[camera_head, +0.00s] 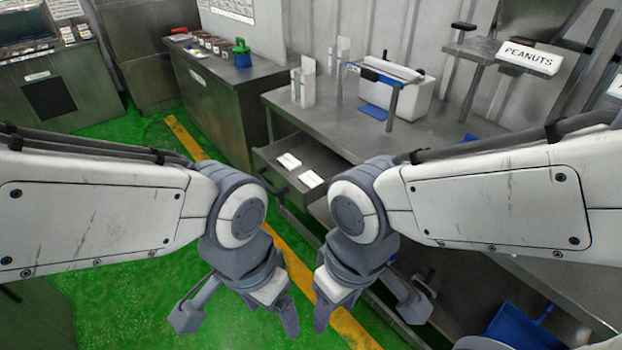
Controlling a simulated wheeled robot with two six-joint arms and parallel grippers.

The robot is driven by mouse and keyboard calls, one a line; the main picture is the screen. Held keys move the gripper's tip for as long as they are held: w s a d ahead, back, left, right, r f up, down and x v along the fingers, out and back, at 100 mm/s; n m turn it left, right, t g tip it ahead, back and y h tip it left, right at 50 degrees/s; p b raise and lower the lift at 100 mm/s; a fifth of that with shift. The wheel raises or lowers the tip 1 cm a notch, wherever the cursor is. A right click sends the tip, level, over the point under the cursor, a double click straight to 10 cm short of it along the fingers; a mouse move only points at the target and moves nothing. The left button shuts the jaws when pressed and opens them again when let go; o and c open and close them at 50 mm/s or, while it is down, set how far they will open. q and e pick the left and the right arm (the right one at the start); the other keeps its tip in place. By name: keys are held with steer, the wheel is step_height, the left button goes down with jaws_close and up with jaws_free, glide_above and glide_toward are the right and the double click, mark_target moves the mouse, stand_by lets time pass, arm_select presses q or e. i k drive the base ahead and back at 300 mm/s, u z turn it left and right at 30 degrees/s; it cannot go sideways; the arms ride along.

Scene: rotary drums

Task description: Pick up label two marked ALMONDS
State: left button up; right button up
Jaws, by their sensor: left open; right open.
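Two small white labels lie in an open drawer under the metal bench: one label (288,161) further back and another label (311,179) nearer to me. Their print is too small to read, so I cannot tell which says ALMONDS. The drawer (270,157) is pulled out toward the left. My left gripper (238,315) is open and empty over the green floor, in front of and below the drawer in the picture. My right gripper (368,312) is open and empty beside it, to the right. Neither gripper touches a label.
A white PEANUTS sign (530,57) is on the equipment above the bench (345,128). A white box-like device (395,90) and a blue scoop (373,111) are on the bench. A dark cabinet (215,100) stands further left. Green floor (120,285) is free at lower left.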

mark_target(309, 179)
steer(key=u, duration=0.45)
steer(key=k, duration=0.55)
steer(key=u, duration=0.65)
steer(key=i, duration=0.7)
steer(key=z, duration=0.9)
steer(key=i, duration=1.55)
steer(key=z, duration=0.8)
